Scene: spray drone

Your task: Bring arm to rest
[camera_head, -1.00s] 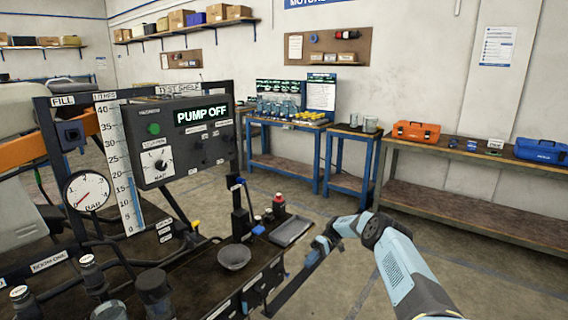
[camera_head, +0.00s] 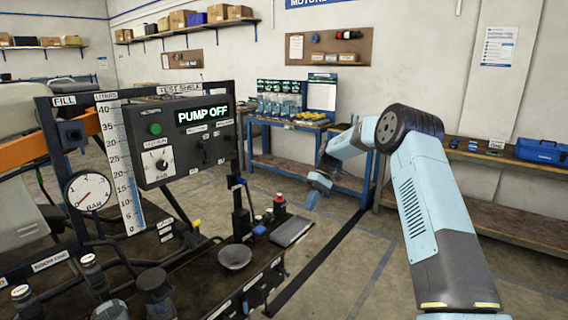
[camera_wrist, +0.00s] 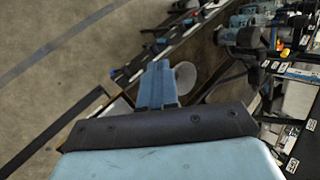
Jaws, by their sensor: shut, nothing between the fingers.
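My blue and grey arm (camera_head: 425,195) rises at the right of the head view, bends at a dark elbow joint, and reaches left and down. My gripper (camera_head: 311,200) hangs in the air right of the test bench, pointing down. It is apart from the bench and everything on it. In the wrist view my gripper (camera_wrist: 157,85) shows as blue fingers close together, shut and empty. A grey bowl (camera_wrist: 185,76) appears beyond the fingers there, partly covered by them.
The test bench (camera_head: 275,273) fills the left, with a "PUMP OFF" panel (camera_head: 187,150), gauge (camera_head: 89,191), bowl (camera_head: 234,257) and flat tray (camera_head: 291,231). Blue tables (camera_head: 265,165) and a long shelf bench (camera_head: 500,208) stand behind. Floor (camera_head: 350,270) right of the bench is clear.

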